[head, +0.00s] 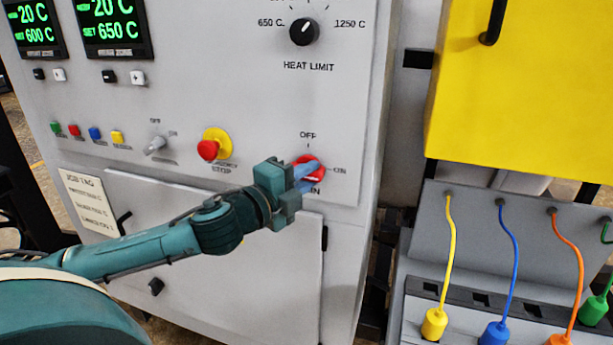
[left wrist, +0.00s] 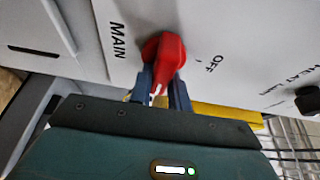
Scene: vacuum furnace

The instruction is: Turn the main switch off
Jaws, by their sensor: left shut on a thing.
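The main switch (head: 318,174) is a red rotary knob low on the right of the light grey panel, with OFF above it, ON to its right and MAIN below. My left gripper (head: 306,171) is at the knob, its blue fingers on either side and partly hiding it. In the left wrist view the red knob (left wrist: 168,53) has its handle between the two fingertips (left wrist: 160,90), and my left gripper is shut on it. The handle points away from the OFF mark, roughly toward the ON side. The ON label is hidden there. My right gripper is not in view.
A red emergency stop (head: 208,150) and a small grey selector (head: 154,146) sit left of the switch. The black heat limit knob (head: 303,32) is above. A yellow box (head: 530,100) and coloured cables (head: 447,250) stand to the right.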

